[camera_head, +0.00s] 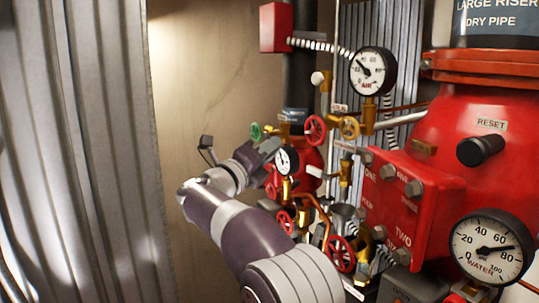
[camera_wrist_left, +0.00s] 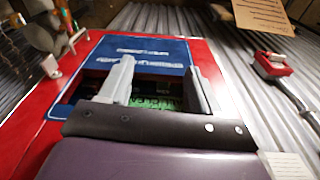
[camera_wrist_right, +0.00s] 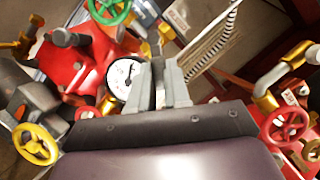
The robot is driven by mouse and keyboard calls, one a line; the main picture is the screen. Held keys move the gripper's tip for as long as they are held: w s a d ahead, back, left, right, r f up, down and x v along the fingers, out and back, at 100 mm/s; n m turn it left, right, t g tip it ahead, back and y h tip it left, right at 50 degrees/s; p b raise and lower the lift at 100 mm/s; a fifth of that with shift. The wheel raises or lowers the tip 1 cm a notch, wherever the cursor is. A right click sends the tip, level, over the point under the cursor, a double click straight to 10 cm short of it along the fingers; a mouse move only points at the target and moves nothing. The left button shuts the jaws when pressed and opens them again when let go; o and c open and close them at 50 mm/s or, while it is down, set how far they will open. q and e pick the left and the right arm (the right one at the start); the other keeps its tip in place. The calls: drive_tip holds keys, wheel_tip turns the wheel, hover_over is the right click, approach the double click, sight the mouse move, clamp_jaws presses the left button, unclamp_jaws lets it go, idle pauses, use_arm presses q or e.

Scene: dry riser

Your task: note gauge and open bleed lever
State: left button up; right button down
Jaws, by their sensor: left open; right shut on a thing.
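The white-faced AIR gauge (camera_head: 372,71) stands upper right of centre in the head view, its needle pointing up and left. The WATER gauge (camera_head: 492,248) is at lower right, its needle pointing right, just past the 80. A smaller gauge (camera_head: 287,160) sits beside my right gripper (camera_head: 268,148); it also shows in the right wrist view (camera_wrist_right: 122,78). My right gripper (camera_wrist_right: 160,85) is shut on a narrow part among the pipework. I cannot tell whether this is the bleed lever. My left gripper (camera_wrist_left: 162,85) is open before a red panel with a blue label (camera_wrist_left: 150,48).
Red handwheels (camera_head: 341,253), a green handwheel (camera_head: 256,131) and brass valves crowd around my right gripper. The large red riser (camera_head: 450,120) with a black RESET knob (camera_head: 480,150) fills the right side. Corrugated metal (camera_head: 80,150) stands at the left.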

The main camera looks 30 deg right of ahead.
drive_tip(key=shift+w+a+f+m+g+h+b, duration=0.1)
drive_tip(key=shift+w+f+m+g+h+b, duration=0.5)
drive_tip(key=shift+m, duration=2)
drive_tip(key=shift+w+d+r+m+g+h+b, duration=0.15)
drive_tip(key=shift+w+m+g+h, duration=0.45)
drive_tip(key=shift+m+g, duration=1.5)
drive_tip(key=shift+w+a+f+m+g+h+b, duration=0.15)
drive_tip(key=shift+w+f+m+g+h+b, duration=0.35)
drive_tip(key=shift+m, duration=2.6)
drive_tip(key=shift+r, duration=0.15)
drive_tip(key=c, duration=1.1)
unclamp_jaws()
drive_tip(key=shift+w, duration=0.1)
